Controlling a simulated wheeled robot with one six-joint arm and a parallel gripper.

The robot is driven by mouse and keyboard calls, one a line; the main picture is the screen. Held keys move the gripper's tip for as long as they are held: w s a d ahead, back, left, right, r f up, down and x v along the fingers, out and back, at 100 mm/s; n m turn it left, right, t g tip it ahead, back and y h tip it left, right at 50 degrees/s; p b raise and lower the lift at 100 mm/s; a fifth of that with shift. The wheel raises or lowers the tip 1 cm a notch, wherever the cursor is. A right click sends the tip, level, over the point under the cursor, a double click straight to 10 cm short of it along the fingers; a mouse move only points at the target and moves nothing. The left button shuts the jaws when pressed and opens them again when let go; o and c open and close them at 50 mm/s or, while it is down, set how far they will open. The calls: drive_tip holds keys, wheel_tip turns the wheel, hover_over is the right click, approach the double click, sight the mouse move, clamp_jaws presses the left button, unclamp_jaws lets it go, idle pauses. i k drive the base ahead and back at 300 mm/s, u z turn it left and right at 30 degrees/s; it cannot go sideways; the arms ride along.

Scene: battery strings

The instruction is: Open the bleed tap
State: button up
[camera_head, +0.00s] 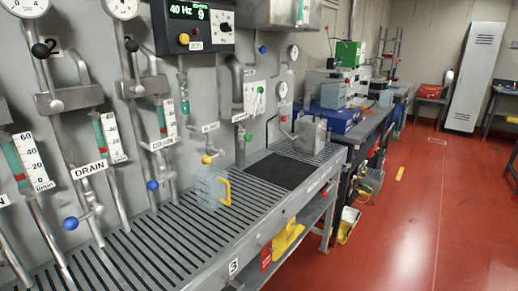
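Several small taps with coloured knobs sit low on the grey panel. A yellow-knobbed tap (207,159) is just above a clear jug (208,187) with a yellow handle. Two blue-knobbed taps (152,185) (71,223) are to the left, the lower one below a DRAIN label (89,170). My gripper is not in view.
The jug stands on a slotted grating (150,237) that runs along the panel. A dark mat (283,171) lies farther right. Pipes, gauges and a 40 Hz control box (192,25) are on the panel. The red floor (400,220) to the right is mostly clear.

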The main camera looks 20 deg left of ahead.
sight(206, 160)
drive_tip(key=z, duration=0.15)
drive_tip(key=i, duration=0.65)
drive_tip(key=u, duration=0.65)
drive_tip(key=i, duration=0.55)
drive_tip(key=u, duration=0.65)
